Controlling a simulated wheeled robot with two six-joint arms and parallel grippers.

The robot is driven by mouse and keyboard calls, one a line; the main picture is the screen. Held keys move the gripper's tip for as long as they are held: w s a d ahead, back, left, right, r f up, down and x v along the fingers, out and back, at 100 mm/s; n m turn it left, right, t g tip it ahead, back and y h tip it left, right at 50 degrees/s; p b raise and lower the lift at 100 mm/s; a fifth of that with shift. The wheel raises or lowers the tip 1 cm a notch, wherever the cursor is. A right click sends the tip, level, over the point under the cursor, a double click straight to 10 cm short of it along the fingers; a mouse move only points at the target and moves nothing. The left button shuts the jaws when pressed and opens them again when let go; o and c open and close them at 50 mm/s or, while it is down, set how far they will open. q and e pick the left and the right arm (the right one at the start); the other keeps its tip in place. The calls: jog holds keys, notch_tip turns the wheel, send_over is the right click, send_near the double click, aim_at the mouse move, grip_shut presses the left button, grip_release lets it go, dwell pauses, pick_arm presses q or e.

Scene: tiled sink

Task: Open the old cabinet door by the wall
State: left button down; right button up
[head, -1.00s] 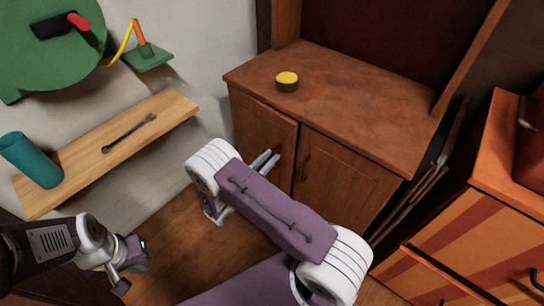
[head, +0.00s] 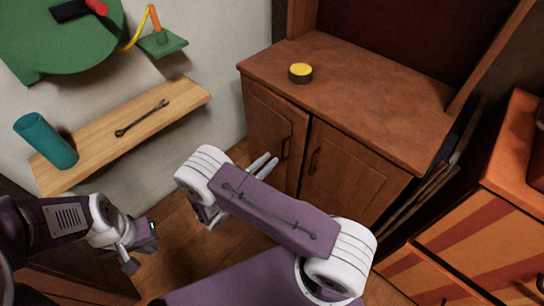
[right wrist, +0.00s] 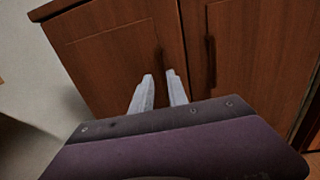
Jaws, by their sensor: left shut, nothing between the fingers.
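The wooden cabinet (head: 350,105) has two closed doors. Its left door (head: 262,115), nearest the pale wall, has a dark upright handle (head: 286,148). This handle also shows in the right wrist view (right wrist: 158,60). My right gripper (head: 263,165) is in front of the left door, left of the handle in the head view. In the right wrist view its two fingers (right wrist: 160,80) are apart, with tips just below the handle and nothing held. Contact cannot be told. My left gripper (head: 140,257) is shut and empty at the lower left, away from the cabinet.
The right door (head: 345,178) has its own handle (head: 314,160) close by. A wooden shelf (head: 185,100) on the wall holds a teal cylinder (head: 45,140) and a wrench (head: 142,118). A yellow-topped tin (head: 300,72) stands on the cabinet. A striped orange drawer unit (head: 480,235) is at right.

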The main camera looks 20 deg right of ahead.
jog(key=v, duration=0.3)
jog(key=shift+s+a, duration=0.25)
jog(key=shift+s, duration=0.05)
